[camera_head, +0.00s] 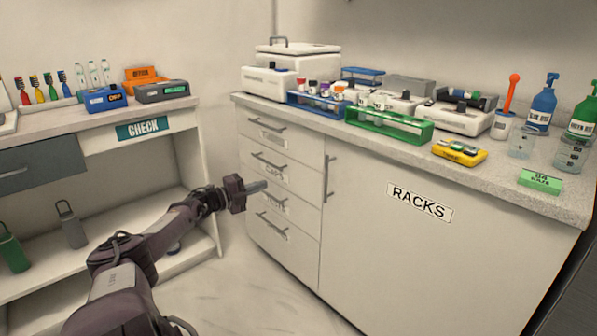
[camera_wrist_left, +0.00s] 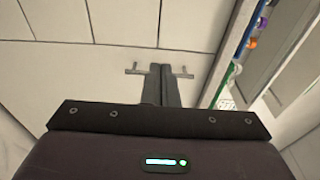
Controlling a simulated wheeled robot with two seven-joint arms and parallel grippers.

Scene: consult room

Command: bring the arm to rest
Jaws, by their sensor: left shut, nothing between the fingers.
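My left arm comes in from the lower left in the head view. Its gripper (camera_head: 256,187) is shut and empty, in front of the white drawer cabinet (camera_head: 285,229). In the left wrist view the two fingers of the left gripper (camera_wrist_left: 162,85) lie together with nothing between them. A drawer handle (camera_wrist_left: 184,73) shows behind the fingertips; I cannot tell whether they touch it. My right gripper is not in view.
The counter (camera_head: 468,162) marked RACKS holds a blue rack (camera_head: 318,107), a green rack (camera_head: 390,127), a yellow device (camera_head: 459,152) and bottles. A CHECK bench (camera_head: 110,123) stands at left with a lower shelf. The floor (camera_head: 262,290) between is clear.

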